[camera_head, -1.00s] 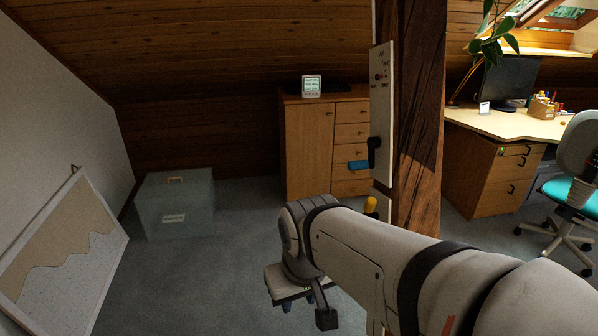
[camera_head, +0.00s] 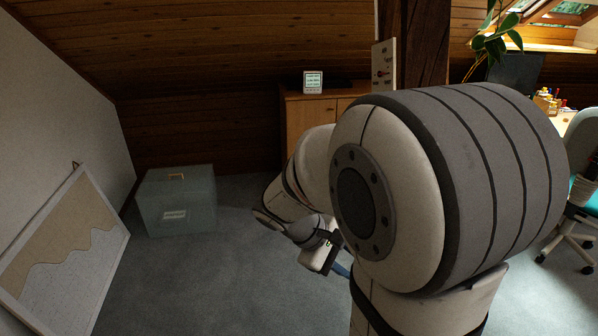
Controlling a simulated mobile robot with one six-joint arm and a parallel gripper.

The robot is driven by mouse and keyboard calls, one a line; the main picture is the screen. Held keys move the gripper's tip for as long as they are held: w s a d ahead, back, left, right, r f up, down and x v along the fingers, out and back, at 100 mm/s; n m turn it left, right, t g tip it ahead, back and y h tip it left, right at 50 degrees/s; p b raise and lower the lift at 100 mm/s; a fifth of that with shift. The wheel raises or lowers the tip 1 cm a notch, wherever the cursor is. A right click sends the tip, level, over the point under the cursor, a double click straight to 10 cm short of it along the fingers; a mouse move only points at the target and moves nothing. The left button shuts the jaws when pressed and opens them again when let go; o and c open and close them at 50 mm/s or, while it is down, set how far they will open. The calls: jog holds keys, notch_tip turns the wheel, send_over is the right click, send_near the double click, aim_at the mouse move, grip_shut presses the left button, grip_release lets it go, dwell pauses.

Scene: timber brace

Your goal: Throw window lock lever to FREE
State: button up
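A pale narrow panel (camera_head: 384,66) is fixed to the dark timber post (camera_head: 426,45). Only its upper part shows, with a small dark knob and markings too small to read. The blue-handled and yellow-handled levers lower on the panel, seen earlier, are hidden behind my arm. I cannot tell which is the window lock lever or where it stands. My gripper (camera_head: 340,268) is low in the middle of the view, partly covered by my arm. A bit of blue shows at its end. I cannot tell whether it is open or touching anything.
A wooden cabinet (camera_head: 302,118) with a small white display (camera_head: 312,82) stands behind my arm. A translucent box (camera_head: 178,205) sits on the carpet, and a framed board (camera_head: 65,255) leans at left. An office chair (camera_head: 578,190) stands at right. The carpet at left centre is clear.

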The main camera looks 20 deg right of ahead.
jog(key=w+d+f+n+t+h, duration=0.1)
jog(key=w+d+n+t+h, duration=0.1)
jog(key=w+d+n+h, duration=0.45)
jog(key=w+d+n+t+h, duration=0.1)
jog(key=w+d+n+h, duration=0.25)
jog(key=w, duration=0.55)
jog(key=shift+t, duration=0.4)
jog(key=d, duration=0.3)
jog(key=d+p, duration=0.1)
jog(key=d, duration=0.2)
jog(key=shift+w+d+f+p, duration=0.2)
jog(key=shift+d+p, duration=0.1)
jog(key=shift+d, duration=0.1)
jog(key=shift+c, duration=0.4)
grip_shut()
